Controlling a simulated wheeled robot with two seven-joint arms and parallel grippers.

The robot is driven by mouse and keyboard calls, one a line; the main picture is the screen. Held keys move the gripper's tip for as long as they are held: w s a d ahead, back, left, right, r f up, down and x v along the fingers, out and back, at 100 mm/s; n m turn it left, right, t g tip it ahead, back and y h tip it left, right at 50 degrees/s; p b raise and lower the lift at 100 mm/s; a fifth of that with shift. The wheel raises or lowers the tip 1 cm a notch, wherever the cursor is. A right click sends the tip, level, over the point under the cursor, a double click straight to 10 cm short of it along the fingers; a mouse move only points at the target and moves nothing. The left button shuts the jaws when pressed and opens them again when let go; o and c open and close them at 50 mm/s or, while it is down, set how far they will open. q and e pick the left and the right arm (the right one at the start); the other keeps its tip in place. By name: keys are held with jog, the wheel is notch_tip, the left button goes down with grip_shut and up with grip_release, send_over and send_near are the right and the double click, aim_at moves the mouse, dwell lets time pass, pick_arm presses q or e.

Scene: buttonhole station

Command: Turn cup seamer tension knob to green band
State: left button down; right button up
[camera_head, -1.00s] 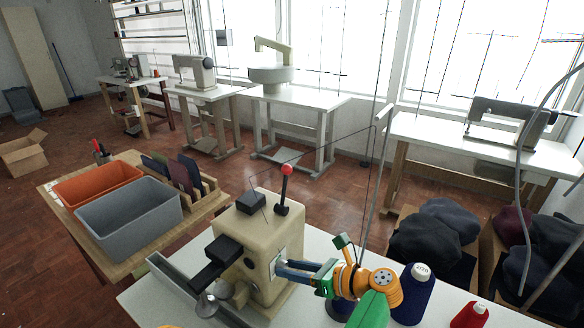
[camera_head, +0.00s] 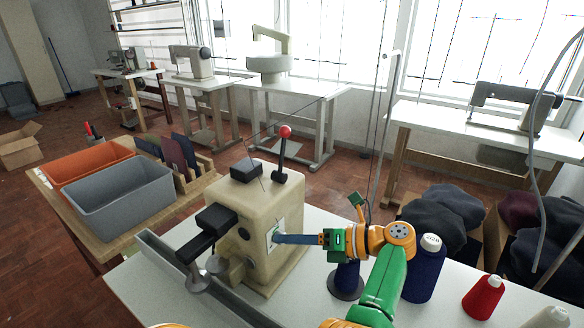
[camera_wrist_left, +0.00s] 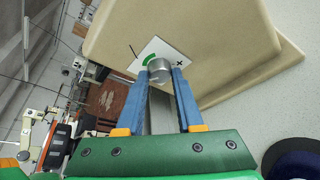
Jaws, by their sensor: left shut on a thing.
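The cup seamer (camera_head: 240,225) is a cream block-shaped machine on a white table, with a red-topped lever and black parts. Its tension knob (camera_wrist_left: 159,68) is a small grey metal cylinder on a white dial plate (camera_wrist_left: 178,55), which carries a green band (camera_wrist_left: 150,60), a black line at left and a black X at right. My left gripper (camera_head: 277,238) is at the machine's right-hand face. In the left wrist view its two blue fingers (camera_wrist_left: 162,72) are shut on the knob from both sides. Any pointer on the knob is unclear. My right gripper is not in view.
Thread cones, blue (camera_head: 424,272) and red (camera_head: 483,297), stand right of the arm. A grey bin (camera_head: 120,203) and an orange bin (camera_head: 95,160) sit on the left table. Dark caps (camera_head: 440,215) fill boxes at right. White tabletop in front of the cones is clear.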

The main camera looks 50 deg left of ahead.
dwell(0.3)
pick_arm(q)
jog(key=c, duration=0.5)
grip_release()
jog(key=shift+c, duration=0.2)
